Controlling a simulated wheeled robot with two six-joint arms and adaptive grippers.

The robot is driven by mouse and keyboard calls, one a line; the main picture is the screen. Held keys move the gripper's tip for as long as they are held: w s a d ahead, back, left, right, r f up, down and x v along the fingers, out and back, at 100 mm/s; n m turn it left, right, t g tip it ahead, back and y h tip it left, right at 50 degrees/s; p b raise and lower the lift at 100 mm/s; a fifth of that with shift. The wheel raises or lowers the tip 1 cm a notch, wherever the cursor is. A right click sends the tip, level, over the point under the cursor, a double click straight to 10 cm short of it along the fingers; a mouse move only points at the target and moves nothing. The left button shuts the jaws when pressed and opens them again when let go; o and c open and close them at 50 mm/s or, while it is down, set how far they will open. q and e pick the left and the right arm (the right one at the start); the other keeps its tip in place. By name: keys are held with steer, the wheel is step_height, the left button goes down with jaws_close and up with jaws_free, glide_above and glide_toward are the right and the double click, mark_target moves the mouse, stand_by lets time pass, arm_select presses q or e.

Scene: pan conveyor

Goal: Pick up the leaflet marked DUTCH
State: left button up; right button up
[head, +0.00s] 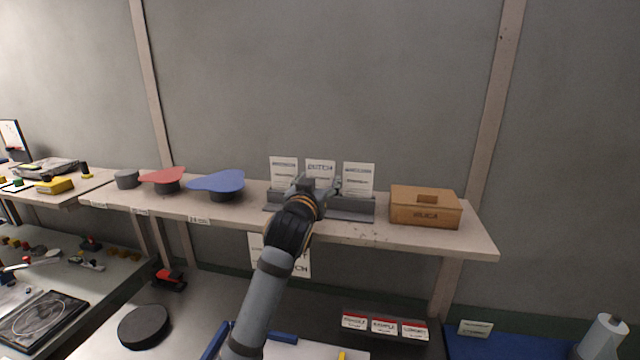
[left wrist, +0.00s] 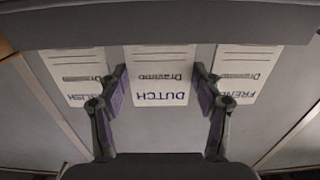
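The DUTCH leaflet (head: 320,169) is a white card, upright in the middle of a grey rack (head: 352,208) on the shelf. In the left wrist view the DUTCH leaflet (left wrist: 160,70) appears with its word upside down. My left gripper (head: 320,186) is in front of it, open, with a finger (left wrist: 117,90) on one side and a finger (left wrist: 206,90) on the other. I cannot tell whether the fingers touch it. My left arm hides part of the rack. My right gripper is not in view.
A leaflet (head: 284,171) stands to the left and a FRENCH leaflet (left wrist: 245,75) to the right, close beside the fingers. A brown box (head: 425,208) stands right of the rack. Blue (head: 218,182) and red (head: 163,175) flat-topped items stand left. The wall (head: 320,90) is close behind.

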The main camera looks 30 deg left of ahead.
arm_select(q)
steer(key=shift+c, duration=0.5)
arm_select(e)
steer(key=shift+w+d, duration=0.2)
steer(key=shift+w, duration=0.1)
arm_select(q)
steer(key=shift+w+r, duration=0.1)
steer(key=shift+r, duration=0.15)
step_height(320, 180, up, 9)
steer(key=b, duration=0.1)
steer(key=shift+r, duration=0.2)
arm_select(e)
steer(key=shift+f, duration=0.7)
